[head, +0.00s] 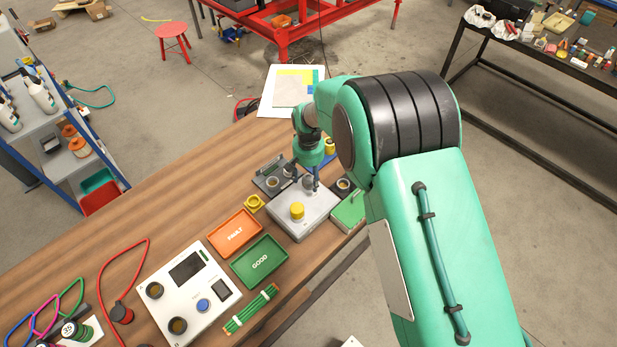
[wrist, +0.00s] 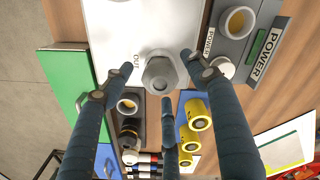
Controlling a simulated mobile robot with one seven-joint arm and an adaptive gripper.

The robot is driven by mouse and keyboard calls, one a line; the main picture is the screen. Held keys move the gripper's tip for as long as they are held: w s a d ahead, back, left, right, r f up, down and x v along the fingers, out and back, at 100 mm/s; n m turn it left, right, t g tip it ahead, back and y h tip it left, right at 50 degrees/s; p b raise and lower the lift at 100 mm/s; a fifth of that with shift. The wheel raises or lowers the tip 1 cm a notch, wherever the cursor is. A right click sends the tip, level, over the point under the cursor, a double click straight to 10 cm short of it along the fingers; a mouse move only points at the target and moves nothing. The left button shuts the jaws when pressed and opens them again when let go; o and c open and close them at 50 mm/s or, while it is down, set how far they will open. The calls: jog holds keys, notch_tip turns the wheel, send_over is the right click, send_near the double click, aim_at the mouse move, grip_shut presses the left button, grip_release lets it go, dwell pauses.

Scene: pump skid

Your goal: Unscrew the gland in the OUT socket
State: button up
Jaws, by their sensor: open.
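The grey hex gland (wrist: 160,73) stands in the white-grey box (wrist: 118,25) beside the printed word OUT in the wrist view. My gripper (wrist: 152,78) is open, its dark fingers spread around the gland. Gaps show between the fingertips and the gland, so it is not gripped. In the head view my gripper (head: 312,183) points down over the back edge of the box (head: 312,222). A yellow fitting (head: 297,211) stands on top of the box. The gland is partly hidden by my fingers there.
A grey POWER unit (wrist: 240,40) is close beside the box. A green-lidded case (head: 348,212), yellow cylinders (wrist: 195,115), an orange FAULT tray (head: 218,247), a green GOOD tray (head: 243,277) and a white control panel (head: 160,312) crowd the wooden bench (head: 60,270).

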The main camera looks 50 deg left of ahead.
jog(key=shift+m, duration=1.2)
jog(key=shift+m, duration=2.3)
jog(key=c, duration=1.2)
jog(key=shift+n, duration=2.3)
jog(key=shift+n, duration=2.3)
